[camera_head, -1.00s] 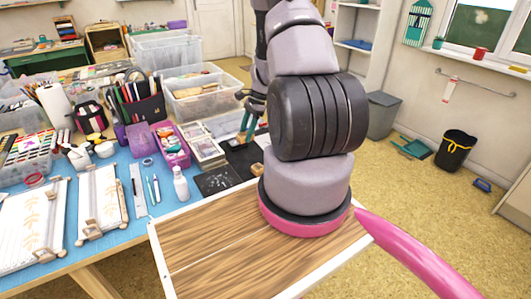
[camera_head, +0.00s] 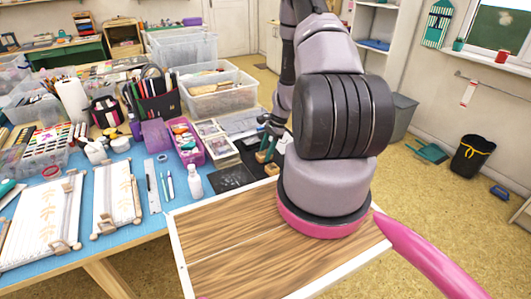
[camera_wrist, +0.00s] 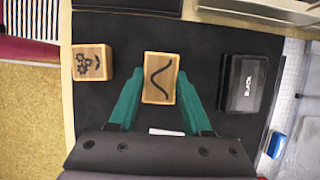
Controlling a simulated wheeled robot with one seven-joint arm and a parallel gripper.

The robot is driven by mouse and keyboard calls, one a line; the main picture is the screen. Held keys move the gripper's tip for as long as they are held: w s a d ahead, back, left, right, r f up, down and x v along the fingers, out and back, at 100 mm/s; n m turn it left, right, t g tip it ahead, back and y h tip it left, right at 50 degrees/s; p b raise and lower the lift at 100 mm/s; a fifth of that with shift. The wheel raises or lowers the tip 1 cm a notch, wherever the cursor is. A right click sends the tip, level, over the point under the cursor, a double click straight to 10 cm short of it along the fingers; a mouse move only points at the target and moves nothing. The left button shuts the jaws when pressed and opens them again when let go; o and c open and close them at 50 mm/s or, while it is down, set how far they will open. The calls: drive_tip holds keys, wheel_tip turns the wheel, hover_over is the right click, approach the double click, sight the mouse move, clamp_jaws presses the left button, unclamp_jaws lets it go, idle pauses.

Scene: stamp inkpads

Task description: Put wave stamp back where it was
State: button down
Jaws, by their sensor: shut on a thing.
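The wave stamp (camera_wrist: 159,77), a wooden block with a black wavy line on its top face, is between the green fingers of my gripper (camera_wrist: 160,84) in the wrist view. The gripper is shut on it. It is over or on the black mat (camera_wrist: 128,28); I cannot tell if it touches. A flower stamp (camera_wrist: 93,62) stands to its left, apart. A black inkpad (camera_wrist: 249,84) lies to its right, apart. In the head view my gripper (camera_head: 267,148) is low at the mat's far side, partly hidden by my arm.
Clear bins (camera_head: 222,97) stand behind. The wooden board (camera_head: 230,256) in front is clear.

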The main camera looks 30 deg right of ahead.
drive_tip(key=shift+f, duration=0.15)
drive_tip(key=shift+c, duration=1.7)
unclamp_jaws()
